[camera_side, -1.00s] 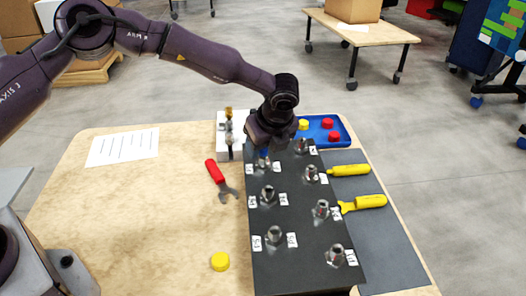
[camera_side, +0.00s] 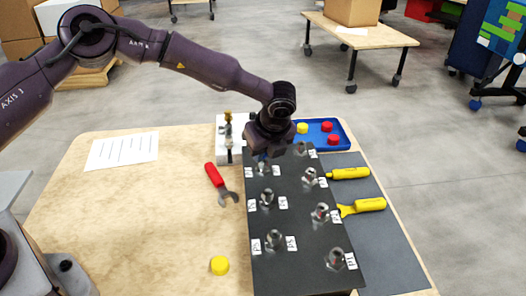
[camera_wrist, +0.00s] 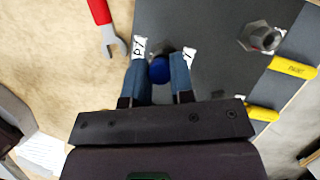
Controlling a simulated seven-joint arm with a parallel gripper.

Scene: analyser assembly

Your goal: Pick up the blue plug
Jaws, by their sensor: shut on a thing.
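The blue plug (camera_wrist: 160,70) shows in the wrist view between the two blue-grey fingers of my gripper (camera_wrist: 160,82), which is shut on it. The plug is at a metal fitting (camera_wrist: 163,48) on the dark panel (camera_wrist: 205,18); I cannot tell whether it is seated there or clear of it. In the side view my gripper (camera_side: 263,157) is low over the far left end of the panel (camera_side: 300,262). The plug is mostly hidden there by the gripper.
Several metal fittings with white labels stand on the panel. A blue tray (camera_side: 343,139) with red and yellow caps lies behind it, and a white block (camera_side: 224,152) stands close left. A red-handled wrench (camera_side: 215,175), yellow tools (camera_side: 350,173) and a yellow cap (camera_side: 220,265) lie nearby.

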